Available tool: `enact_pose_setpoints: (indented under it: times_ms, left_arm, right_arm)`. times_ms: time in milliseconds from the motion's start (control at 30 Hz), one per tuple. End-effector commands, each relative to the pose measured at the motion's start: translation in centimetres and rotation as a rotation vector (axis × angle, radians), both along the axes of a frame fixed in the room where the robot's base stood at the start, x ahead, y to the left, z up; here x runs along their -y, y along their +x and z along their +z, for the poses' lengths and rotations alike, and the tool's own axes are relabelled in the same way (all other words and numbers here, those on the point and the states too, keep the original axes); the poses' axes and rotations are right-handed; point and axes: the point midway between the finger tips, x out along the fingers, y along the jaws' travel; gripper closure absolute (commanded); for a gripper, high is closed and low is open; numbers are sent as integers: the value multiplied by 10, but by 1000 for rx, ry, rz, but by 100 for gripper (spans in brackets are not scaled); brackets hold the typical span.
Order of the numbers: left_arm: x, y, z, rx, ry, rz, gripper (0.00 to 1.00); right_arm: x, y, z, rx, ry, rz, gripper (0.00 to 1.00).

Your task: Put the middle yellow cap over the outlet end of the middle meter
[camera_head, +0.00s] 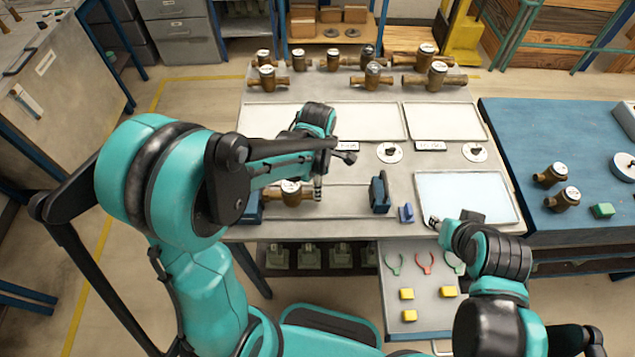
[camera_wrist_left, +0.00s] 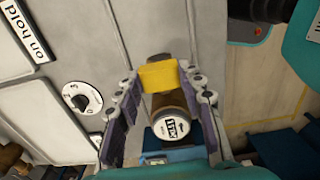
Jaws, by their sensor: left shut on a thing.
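The brass meter (camera_head: 291,187) with a white dial lies at the front left of the bench, partly hidden by my left arm. My left gripper (camera_head: 318,187) is at its right end. In the left wrist view, the gripper (camera_wrist_left: 159,76) is shut on a yellow cap (camera_wrist_left: 158,77), which lines up with the pipe end of the meter (camera_wrist_left: 172,128). I cannot tell how far the cap sits over the end. More yellow caps (camera_head: 407,294) lie in the open drawer below the bench. My right gripper (camera_head: 432,221) is near the bench's front edge, its fingers too small to judge.
A dark blue block (camera_head: 379,193) and a small blue part (camera_head: 406,213) stand right of the meter. A pale blue tray (camera_head: 440,183) lies further right. Several meters (camera_head: 372,76) stand along the back. A blue side table (camera_head: 540,130) adjoins on the right.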

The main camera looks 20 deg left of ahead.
Motion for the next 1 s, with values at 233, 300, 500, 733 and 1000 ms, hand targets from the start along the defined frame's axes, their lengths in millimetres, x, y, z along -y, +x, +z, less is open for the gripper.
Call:
enact_pose_setpoints:
  times_ms: [233,300,500,733,1000]
  left_arm:
    - [0,0,-1,0,0,0,78]
    - [0,0,-2,0,0,0,78]
    - [0,0,-9,0,0,0,78]
    - [0,0,-14,0,0,0,78]
    - [0,0,-14,0,0,0,78]
  right_arm:
    - [0,0,-1,0,0,0,67]
    - [0,0,-2,0,0,0,67]
    - [0,0,-8,0,0,0,67]
    - [0,0,-13,0,0,0,67]
    - [0,0,-13,0,0,0,67]
